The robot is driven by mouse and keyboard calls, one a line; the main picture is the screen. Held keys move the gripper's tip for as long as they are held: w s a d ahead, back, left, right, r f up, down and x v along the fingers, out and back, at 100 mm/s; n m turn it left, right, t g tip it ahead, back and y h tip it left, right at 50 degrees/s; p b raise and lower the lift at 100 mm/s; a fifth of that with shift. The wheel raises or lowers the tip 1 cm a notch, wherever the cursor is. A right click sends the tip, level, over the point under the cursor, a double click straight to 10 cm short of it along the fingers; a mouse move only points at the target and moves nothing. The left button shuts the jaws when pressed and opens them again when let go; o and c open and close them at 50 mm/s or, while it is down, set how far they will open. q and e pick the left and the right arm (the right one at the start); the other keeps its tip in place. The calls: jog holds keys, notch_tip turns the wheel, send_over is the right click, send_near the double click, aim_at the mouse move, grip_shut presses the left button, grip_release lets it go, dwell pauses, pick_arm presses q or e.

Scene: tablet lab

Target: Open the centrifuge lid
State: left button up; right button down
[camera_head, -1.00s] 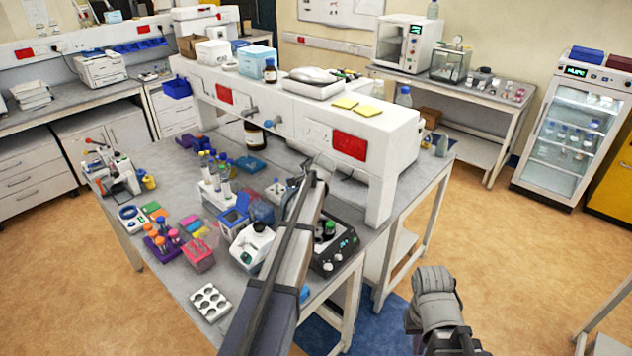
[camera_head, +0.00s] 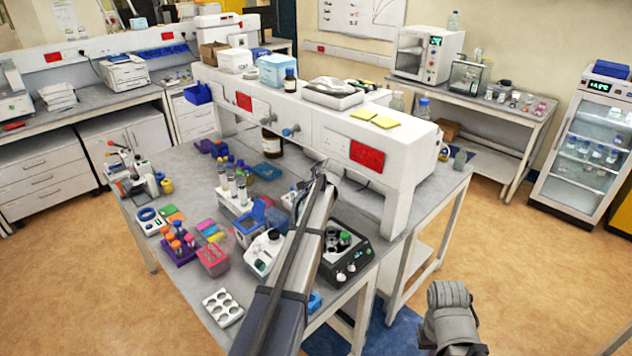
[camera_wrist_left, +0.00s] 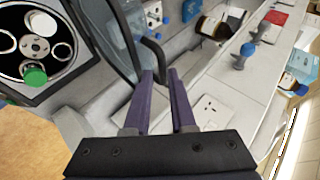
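The centrifuge (camera_head: 345,272) is a dark box with knobs on its front, on the bench just right of my left arm. Its round rotor well (camera_wrist_left: 66,52) with a green cap and white caps is uncovered in the left wrist view. A clear lid with a dark rim (camera_wrist_left: 108,42) stands raised beside the well, with a dark bent handle (camera_wrist_left: 154,50). My left gripper (camera_wrist_left: 160,73) has its two purple fingers apart, with the handle's end at or between the tips; contact is unclear. In the head view, my left gripper (camera_head: 325,172) is small and partly hidden.
A white shelf unit (camera_head: 405,150) stands behind the centrifuge. Tube racks and a white well holder (camera_head: 222,307) lie left of my arm. A brown bottle (camera_wrist_left: 215,27) and a blue-knobbed tap (camera_wrist_left: 244,55) show in the wrist view. Floor right of the bench is open.

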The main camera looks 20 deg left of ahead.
pick_arm(q)
jog(key=shift+o, duration=1.2)
jog(key=p+v, duration=0.5)
jog(key=v, duration=0.2)
jog(key=shift+s+d+r, duration=0.2)
jog(key=shift+s, duration=0.05)
